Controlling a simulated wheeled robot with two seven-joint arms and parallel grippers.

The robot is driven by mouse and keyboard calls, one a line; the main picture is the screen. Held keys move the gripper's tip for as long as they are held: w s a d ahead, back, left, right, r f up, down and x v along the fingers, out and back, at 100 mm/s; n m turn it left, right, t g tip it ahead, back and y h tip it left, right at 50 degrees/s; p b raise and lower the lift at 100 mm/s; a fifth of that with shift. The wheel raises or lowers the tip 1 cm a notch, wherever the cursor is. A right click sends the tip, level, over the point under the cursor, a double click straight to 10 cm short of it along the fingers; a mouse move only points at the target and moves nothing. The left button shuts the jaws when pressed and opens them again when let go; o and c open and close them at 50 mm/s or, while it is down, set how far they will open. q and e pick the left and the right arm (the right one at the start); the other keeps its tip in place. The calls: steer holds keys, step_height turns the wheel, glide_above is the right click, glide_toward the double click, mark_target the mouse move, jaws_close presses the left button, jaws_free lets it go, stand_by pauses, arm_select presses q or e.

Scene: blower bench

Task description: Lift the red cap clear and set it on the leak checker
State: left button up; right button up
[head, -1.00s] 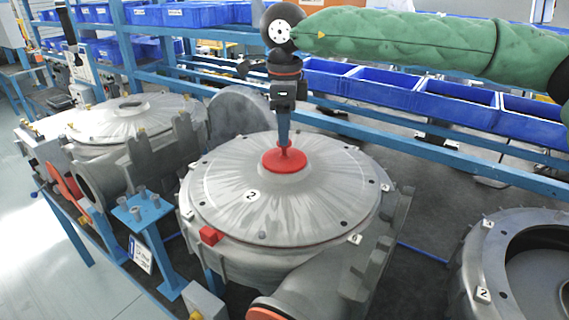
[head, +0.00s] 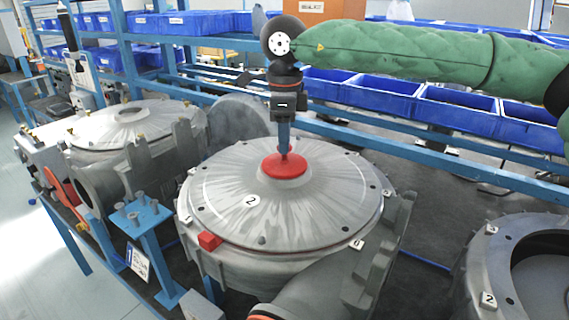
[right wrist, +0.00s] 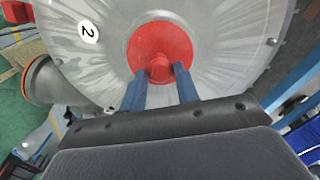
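The red cap (head: 285,167), a round disc with a knob, sits at the centre of the grey domed cover marked 2 (head: 225,190). My right gripper (head: 285,152) points straight down over it. In the right wrist view, the two blue fingers (right wrist: 160,78) stand apart on either side of the cap's knob, with narrow gaps, and the cap (right wrist: 160,48) rests on the cover. No label that I can read names the leak checker; a small blue stand with several grey pegs (head: 142,214) and a sign stands left of the cover. My left gripper is out of view.
Another grey housing (head: 130,125) stands at the left, and an open round housing (head: 520,265) at the right. A red block (head: 209,240) sits on the cover's rim. Blue bins (head: 455,108) and a blue rail lie behind.

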steer(key=shift+r, duration=0.75)
jaws_close()
steer(key=shift+r+b, duration=0.35)
steer(key=shift+r, duration=1.15)
